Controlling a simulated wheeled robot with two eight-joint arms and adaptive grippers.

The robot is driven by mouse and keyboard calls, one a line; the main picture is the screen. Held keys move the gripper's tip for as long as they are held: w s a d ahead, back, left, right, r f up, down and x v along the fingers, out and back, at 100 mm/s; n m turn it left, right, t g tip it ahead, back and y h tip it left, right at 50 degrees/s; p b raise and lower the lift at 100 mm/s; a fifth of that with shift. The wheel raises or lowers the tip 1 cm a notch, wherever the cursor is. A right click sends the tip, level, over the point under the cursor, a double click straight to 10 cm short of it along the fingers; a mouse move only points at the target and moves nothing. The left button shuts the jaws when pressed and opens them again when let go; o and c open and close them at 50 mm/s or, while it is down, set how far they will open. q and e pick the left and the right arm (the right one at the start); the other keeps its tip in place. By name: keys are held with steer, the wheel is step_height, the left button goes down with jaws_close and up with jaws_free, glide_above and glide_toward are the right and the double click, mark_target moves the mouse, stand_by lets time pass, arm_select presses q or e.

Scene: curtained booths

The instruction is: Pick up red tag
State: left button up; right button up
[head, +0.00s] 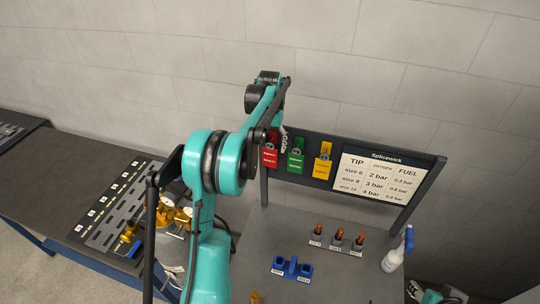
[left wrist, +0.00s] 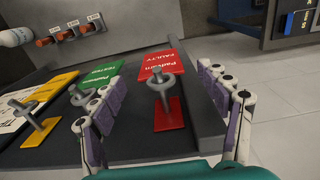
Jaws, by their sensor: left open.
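The red tag (head: 270,157) hangs at the left end of a dark board. My left gripper (left wrist: 162,76) is open, with one finger on each side of the red tag and hook; I see no contact with the tag. In the head view my left gripper (head: 284,132) is beside the red tag's upper part, mostly hidden by my arm.
A green tag (head: 295,163) and a yellow tag (head: 321,169) hang on the same board, right of the red one. A white chart (head: 381,175) is further right. A spray bottle (head: 393,260), blue holder (head: 291,268) and several red-tipped pieces stand on the table below.

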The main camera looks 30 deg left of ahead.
mark_target(270, 151)
arm_select(q)
steer(key=shift+w+f+p, duration=0.15)
steer(key=shift+f+p, duration=0.3)
steer(key=shift+f, duration=1.5)
steer(key=c, duration=1)
steer(key=shift+r, duration=0.1)
steer(key=shift+c, duration=0.2)
